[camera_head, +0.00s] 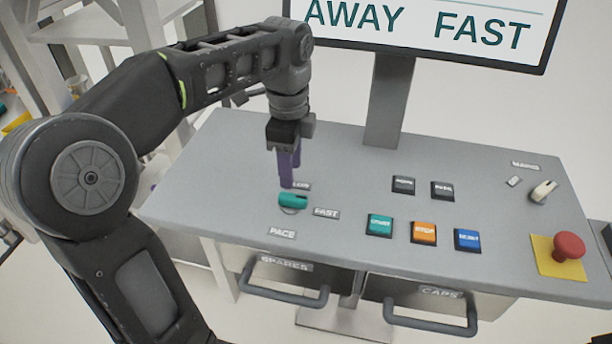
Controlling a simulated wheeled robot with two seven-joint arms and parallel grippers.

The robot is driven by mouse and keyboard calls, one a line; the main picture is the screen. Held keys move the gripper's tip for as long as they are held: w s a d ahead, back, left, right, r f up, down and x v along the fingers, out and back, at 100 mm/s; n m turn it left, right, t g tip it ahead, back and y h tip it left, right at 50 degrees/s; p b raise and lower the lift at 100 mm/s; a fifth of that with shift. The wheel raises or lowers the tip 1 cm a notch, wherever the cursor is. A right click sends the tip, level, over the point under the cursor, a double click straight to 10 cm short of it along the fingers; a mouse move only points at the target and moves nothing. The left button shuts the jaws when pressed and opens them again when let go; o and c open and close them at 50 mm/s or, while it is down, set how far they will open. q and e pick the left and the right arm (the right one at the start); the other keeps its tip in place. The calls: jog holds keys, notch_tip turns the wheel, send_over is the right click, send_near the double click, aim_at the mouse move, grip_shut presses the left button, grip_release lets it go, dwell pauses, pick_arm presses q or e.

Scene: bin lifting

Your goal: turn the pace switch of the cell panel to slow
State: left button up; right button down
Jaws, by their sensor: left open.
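The pace switch (292,200) is a teal knob on the left part of the grey cell panel (345,170), above the PACE label (282,233). The knob lies roughly left to right, with a dark mark at its right end, toward the FAST label (326,212). The slow label (302,186) lies just behind the knob, partly covered by a finger. My left gripper (287,183) points down with purple fingers just behind and above the knob. It is open; whether a finger touches the knob I cannot tell. My right gripper is not in view.
A screen (430,30) reading AWAY FAST stands on a post (390,100) behind the panel. Green (379,225), orange (424,232) and blue (467,240) buttons sit right of the knob. A red mushroom button (569,246) is far right. Drawer handles (285,295) jut out below.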

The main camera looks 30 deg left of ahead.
aim_at(291, 196)
pick_arm(q)
jog(key=shift+s, duration=0.25)
jog(key=shift+w+f, duration=0.1)
jog(key=shift+f, duration=3.8)
jog(key=shift+c, duration=0.4)
grip_shut()
